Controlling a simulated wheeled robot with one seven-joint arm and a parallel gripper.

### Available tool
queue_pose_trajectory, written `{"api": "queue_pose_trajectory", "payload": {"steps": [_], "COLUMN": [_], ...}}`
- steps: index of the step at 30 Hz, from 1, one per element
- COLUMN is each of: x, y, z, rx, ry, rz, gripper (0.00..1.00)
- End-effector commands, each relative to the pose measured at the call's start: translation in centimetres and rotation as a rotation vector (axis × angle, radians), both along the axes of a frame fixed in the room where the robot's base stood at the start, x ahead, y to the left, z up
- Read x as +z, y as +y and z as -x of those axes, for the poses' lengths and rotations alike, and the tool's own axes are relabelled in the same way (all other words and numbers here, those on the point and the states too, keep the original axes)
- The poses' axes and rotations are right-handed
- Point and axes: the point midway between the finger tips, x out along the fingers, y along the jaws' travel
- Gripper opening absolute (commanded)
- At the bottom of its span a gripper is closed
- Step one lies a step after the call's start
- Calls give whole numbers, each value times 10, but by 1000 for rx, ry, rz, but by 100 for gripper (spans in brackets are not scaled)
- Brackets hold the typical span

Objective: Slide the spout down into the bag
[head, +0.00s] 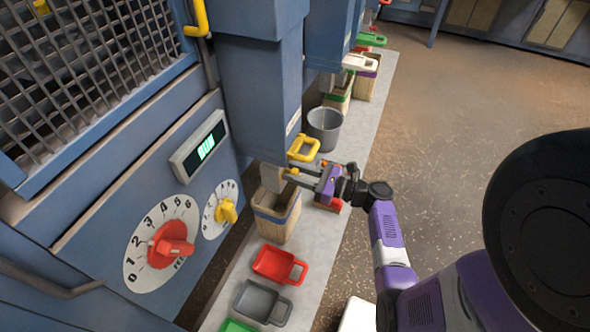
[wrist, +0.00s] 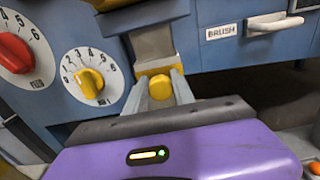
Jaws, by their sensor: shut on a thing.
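The spout (head: 271,179) is a pale metal chute under the blue elevator column. It also shows in the wrist view (wrist: 152,46), with a yellow knob (wrist: 160,87) at its front. My gripper (head: 288,173) is shut on this knob, one finger on each side, as the wrist view (wrist: 160,92) shows. The bag (head: 278,216) is tan with a dark band and stands open and upright on the pale ledge, below the spout. The spout's lower end is at the bag's mouth; I cannot tell whether it is inside. The bag is not clear in the wrist view.
Red (head: 273,264) and grey (head: 257,301) scoops lie in front of the bag. The panel has a red dial (head: 171,248) and a lit display (head: 206,146). Open floor lies right.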

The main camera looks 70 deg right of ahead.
Motion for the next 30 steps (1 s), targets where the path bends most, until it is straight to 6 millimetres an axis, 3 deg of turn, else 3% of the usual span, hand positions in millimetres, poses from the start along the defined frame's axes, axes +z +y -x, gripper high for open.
{"api": "queue_pose_trajectory", "payload": {"steps": [1, 7, 21, 22, 24, 25, 30], "x": [-20, -51, -62, -63, -63, -62, -60], "y": [1, 0, 1, 1, 1, 1, 0], "z": [0, 0, 1, 1, 1, 1, 0], "rx": [1, 1, -2, -2, -2, -2, -1], "ry": [1, 1, 7, 8, 7, 7, 4], "rz": [-3, -3, -3, -4, -4, -4, -2], "gripper": [0, 0, 0, 32, 46, 51, 51]}}
